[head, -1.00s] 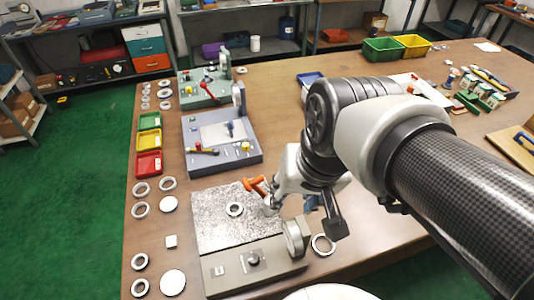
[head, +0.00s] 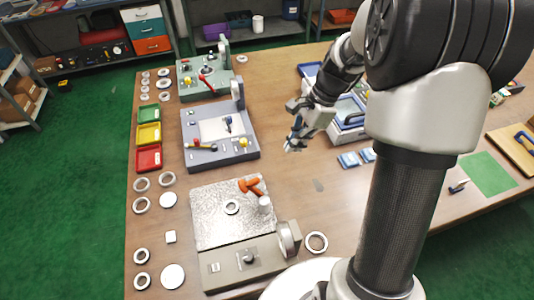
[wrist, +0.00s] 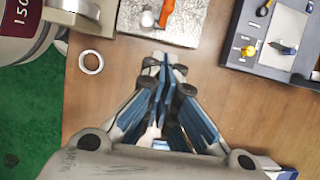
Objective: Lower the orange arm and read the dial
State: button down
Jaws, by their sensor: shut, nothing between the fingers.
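The orange arm (head: 250,187) stands at the right edge of the speckled plate of a grey measuring stand, by a light post (head: 265,205). It also shows at the top of the wrist view (wrist: 166,12). A metal ring (head: 232,208) lies on the plate, left of and nearer than the orange arm. A round dial housing (head: 289,238) sits at the stand's right side; its face cannot be read. My gripper (head: 293,147) is shut and empty, above the table beyond and right of the stand. Its fingertips (wrist: 165,66) meet in the wrist view.
A loose ring (head: 316,242) lies right of the dial housing. A blue-grey fixture (head: 240,155) and a green fixture (head: 190,92) stand beyond the stand. Colored bins (head: 149,134), rings and discs line the left edge. Bare table lies under my gripper.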

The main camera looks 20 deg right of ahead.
jog(key=shift+f, duration=0.15)
jog(key=a+r+b+x, duration=0.1)
jog(key=b+x, duration=0.3)
jog(key=x, duration=0.8)
jog(key=shift+a+f, duration=0.3)
jog(key=shift+a, duration=0.65)
jog(key=shift+a+r, duration=0.1)
